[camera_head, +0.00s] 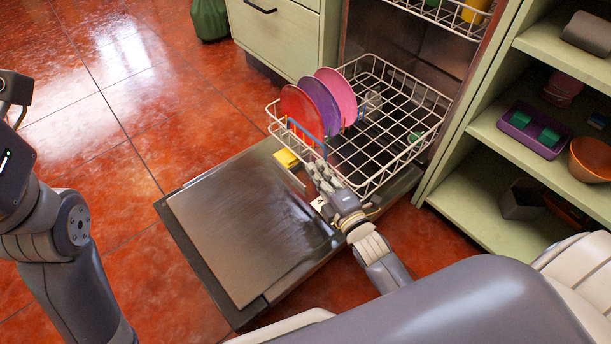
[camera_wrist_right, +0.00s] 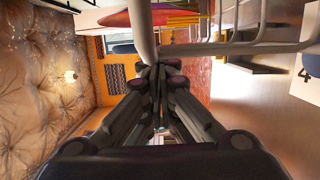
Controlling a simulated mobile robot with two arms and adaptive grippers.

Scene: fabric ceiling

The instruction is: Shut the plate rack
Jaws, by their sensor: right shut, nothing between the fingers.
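The plate rack (camera_head: 392,160) is a white wire lower basket of a dishwasher, pulled partly out over the open door (camera_head: 240,225). It holds a red plate (camera_head: 299,112), a purple plate (camera_head: 321,104) and a pink plate (camera_head: 338,92). My right gripper (camera_head: 320,172) is at the rack's front edge. In the right wrist view its fingers (camera_wrist_right: 160,68) are shut and empty, close against a pale rack bar (camera_wrist_right: 144,30); whether they touch it I cannot tell. My left gripper (camera_head: 14,90) shows only in part at the left edge.
The upper rack (camera_head: 440,14) is above, inside the dishwasher. Open green shelves (camera_head: 480,200) stand close on the right, holding a purple tray (camera_head: 533,129) and an orange bowl (camera_head: 592,158). A drawer cabinet (camera_head: 275,38) stands on the left. The red tiled floor (camera_head: 150,110) is clear at left.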

